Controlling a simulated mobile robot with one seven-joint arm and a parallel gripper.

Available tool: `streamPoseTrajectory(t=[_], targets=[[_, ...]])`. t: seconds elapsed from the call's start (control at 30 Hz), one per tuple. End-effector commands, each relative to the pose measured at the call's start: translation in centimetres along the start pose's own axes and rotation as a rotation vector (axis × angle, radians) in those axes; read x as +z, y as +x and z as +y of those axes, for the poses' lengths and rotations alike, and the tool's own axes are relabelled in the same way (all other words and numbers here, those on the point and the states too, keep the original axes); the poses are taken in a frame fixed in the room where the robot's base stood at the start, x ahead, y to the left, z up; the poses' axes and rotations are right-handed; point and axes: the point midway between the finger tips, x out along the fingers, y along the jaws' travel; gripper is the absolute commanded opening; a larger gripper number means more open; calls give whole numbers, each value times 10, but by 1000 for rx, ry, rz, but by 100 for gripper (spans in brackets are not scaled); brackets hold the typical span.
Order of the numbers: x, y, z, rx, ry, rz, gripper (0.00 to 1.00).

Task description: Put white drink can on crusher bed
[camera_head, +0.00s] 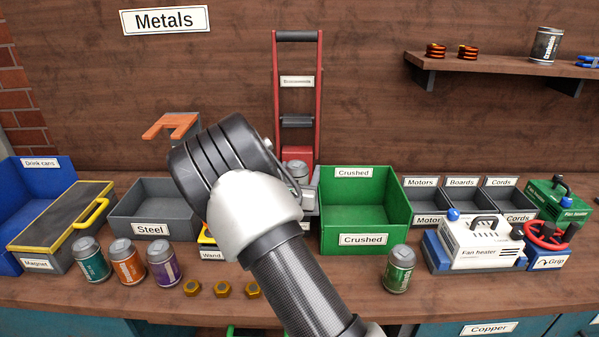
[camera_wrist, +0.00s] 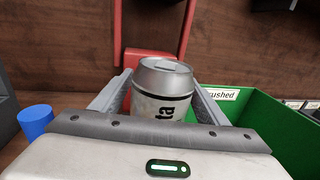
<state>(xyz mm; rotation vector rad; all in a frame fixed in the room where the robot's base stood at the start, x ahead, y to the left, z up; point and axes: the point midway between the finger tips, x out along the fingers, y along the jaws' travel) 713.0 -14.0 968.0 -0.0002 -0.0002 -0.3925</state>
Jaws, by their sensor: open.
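The white drink can (camera_wrist: 160,98) stands upright between the two fingers of my gripper (camera_wrist: 157,92) in the wrist view, its silver top and part of dark lettering showing. The fingers are open, one on each side of the can. In the head view the can's top (camera_head: 298,169) shows just in front of the red block of the crusher (camera_head: 297,154). The crusher's red frame also shows in the wrist view (camera_wrist: 158,54). My arm hides most of the can and the crusher bed, so I cannot see what the can's base rests on.
The green Crushed bin (camera_head: 366,212) is close on the right. The Steel bin (camera_head: 150,227) is on the left.

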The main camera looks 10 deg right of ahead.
Motion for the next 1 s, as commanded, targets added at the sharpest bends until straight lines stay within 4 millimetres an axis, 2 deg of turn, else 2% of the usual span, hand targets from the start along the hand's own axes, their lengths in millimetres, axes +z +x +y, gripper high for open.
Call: streamPoseTrajectory(t=[0.17,0.27,0.6,0.83,0.93,1.0], targets=[[4,-4,0,1,0,1,68],[4,-20,0,1,-1,3,68],[4,-92,1,2,-1,2,68],[4,-117,-1,-4,3,1,68],[16,-118,-18,-65,51,-2,68],[32,-118,-46,-162,129,-2,68]])
